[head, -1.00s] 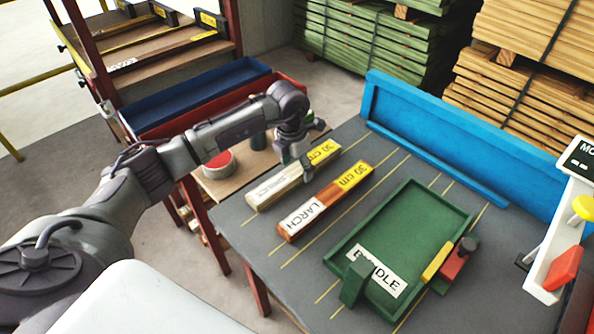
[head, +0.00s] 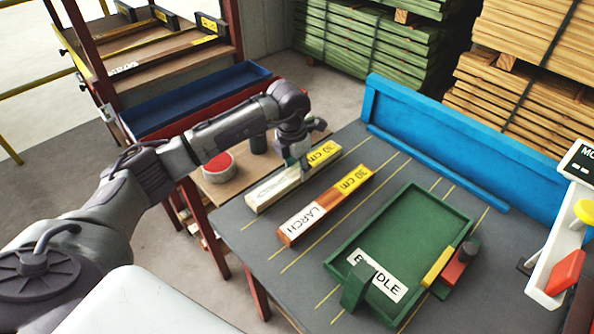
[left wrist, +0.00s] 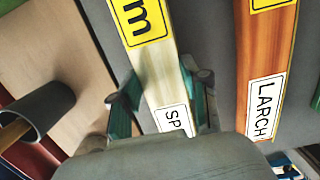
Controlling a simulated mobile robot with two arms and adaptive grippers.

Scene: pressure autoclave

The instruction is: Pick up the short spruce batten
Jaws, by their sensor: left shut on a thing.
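The short spruce batten (head: 275,187) is pale wood with a white SPRUCE label and a yellow 30 cm label. It lies on the grey table (head: 232,232), left of the larch batten. My left gripper (head: 303,168) is shut on the batten around its middle, between the two labels. In the left wrist view, the teal fingers of the gripper (left wrist: 163,98) press on both long sides of the spruce batten (left wrist: 158,75). The gripper hides part of the SPRUCE label there. My right gripper is not in view.
The reddish larch batten (head: 318,210) lies close beside, to the right. A green tray (head: 425,205) labelled BUNDLE stands further right. A blue fence (head: 450,135) lines the table's back edge. A round tin (head: 219,167) and a dark cup (head: 258,143) stand on the side shelf at left.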

